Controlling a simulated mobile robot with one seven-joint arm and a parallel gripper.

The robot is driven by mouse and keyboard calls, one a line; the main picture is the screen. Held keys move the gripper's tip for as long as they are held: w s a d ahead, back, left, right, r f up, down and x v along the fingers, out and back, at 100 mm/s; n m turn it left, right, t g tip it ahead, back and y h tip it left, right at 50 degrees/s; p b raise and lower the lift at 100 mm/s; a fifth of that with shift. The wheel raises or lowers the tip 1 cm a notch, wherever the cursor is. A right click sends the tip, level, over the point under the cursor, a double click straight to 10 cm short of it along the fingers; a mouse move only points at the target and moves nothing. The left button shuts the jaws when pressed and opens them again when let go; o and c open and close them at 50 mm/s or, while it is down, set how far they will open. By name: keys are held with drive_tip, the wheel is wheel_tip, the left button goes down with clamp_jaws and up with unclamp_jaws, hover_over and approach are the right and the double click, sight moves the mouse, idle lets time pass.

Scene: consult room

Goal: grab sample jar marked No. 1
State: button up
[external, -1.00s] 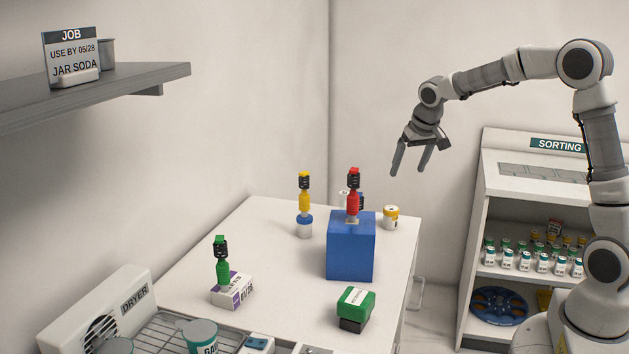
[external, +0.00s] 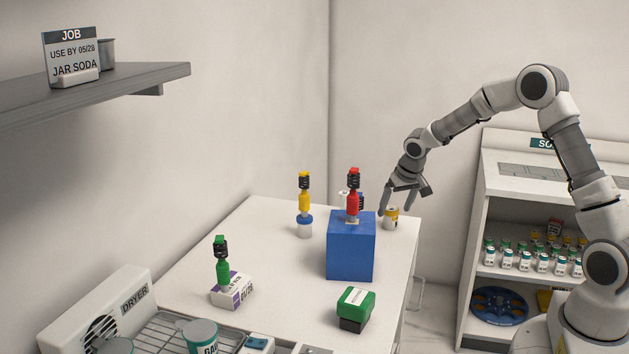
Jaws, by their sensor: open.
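A small white jar with a yellow lid (external: 391,220) stands upright near the far right edge of the white table. A third whitish jar (external: 343,196) is mostly hidden behind the red bottle. No jar number is readable.
The blue block (external: 351,250) carries a red bottle (external: 353,195), left of my gripper. A green-and-black box (external: 356,309) and a purple-white box (external: 232,292) with a green bottle (external: 222,265) lie nearer. A sorting shelf (external: 490,190) stands right; the far left tabletop is clear.

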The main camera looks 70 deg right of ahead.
sight(393, 210)
drive_tip(key=shift+x, duration=2.4)
drive_tip(key=shift+w+r, duration=0.1)
drive_tip(key=c, duration=1.5)
drive_tip(key=shift+o, duration=0.2)
drive_tip(key=shift+r, duration=0.1)
